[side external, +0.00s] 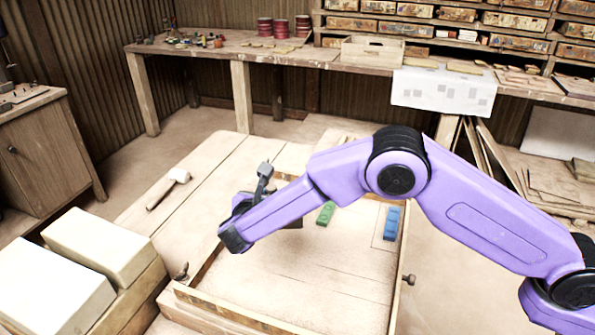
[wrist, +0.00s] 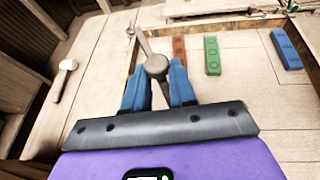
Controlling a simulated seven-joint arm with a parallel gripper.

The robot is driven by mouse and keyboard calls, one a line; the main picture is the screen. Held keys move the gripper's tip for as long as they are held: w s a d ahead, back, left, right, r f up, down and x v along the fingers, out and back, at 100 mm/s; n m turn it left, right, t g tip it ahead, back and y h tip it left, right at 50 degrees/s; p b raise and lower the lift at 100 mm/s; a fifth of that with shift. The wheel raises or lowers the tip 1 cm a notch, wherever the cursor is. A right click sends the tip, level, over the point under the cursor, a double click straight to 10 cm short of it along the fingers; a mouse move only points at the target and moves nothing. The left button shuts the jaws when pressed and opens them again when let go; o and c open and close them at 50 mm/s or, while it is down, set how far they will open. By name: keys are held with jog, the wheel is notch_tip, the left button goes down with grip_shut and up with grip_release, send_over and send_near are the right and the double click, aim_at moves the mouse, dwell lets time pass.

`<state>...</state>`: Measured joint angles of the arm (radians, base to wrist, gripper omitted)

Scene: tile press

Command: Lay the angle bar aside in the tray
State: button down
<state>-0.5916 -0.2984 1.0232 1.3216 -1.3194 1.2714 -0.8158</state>
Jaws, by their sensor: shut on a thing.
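My gripper (wrist: 160,88) has its blue fingers shut on a grey-brown piece (wrist: 157,66) with a rounded near end and a narrow arm pointing up and away. I take this piece to be the angle bar; its angle shape does not show clearly. The piece is over the left part of the wooden frame (side external: 235,322). In the side external view my arm hides most of the grip. I cannot tell which container is the tray; an open wooden box (side external: 372,52) stands on the back bench.
A green tile (side external: 326,213), a blue tile (side external: 391,223) and a reddish tile (wrist: 179,50) lie at the frame's far side. A mallet (side external: 166,188) lies left of it. Pale blocks (side external: 98,245) stand front left. The frame's front area is clear.

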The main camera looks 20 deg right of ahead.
jog(key=shift+m+h, duration=0.3)
jog(key=shift+s+a+f, duration=0.4)
jog(key=shift+a+f, duration=0.4)
jog(key=shift+f, duration=0.95)
jog(key=shift+s+a+f, duration=0.35)
jog(key=shift+a+f, duration=0.4)
jog(key=shift+f, duration=0.95)
jog(key=shift+s+a+f, duration=0.4)
jog(key=shift+a+f, duration=0.4)
jog(key=shift+f, duration=0.95)
jog(key=shift+f, duration=0.55)
jog(key=c, duration=1)
grip_release()
jog(key=shift+o, duration=0.8)
jog(key=shift+f, duration=0.1)
jog(key=shift+s, duration=0.1)
jog(key=v, duration=1.7)
jog(key=shift+a+r, duration=0.2)
jog(key=shift+r, duration=0.2)
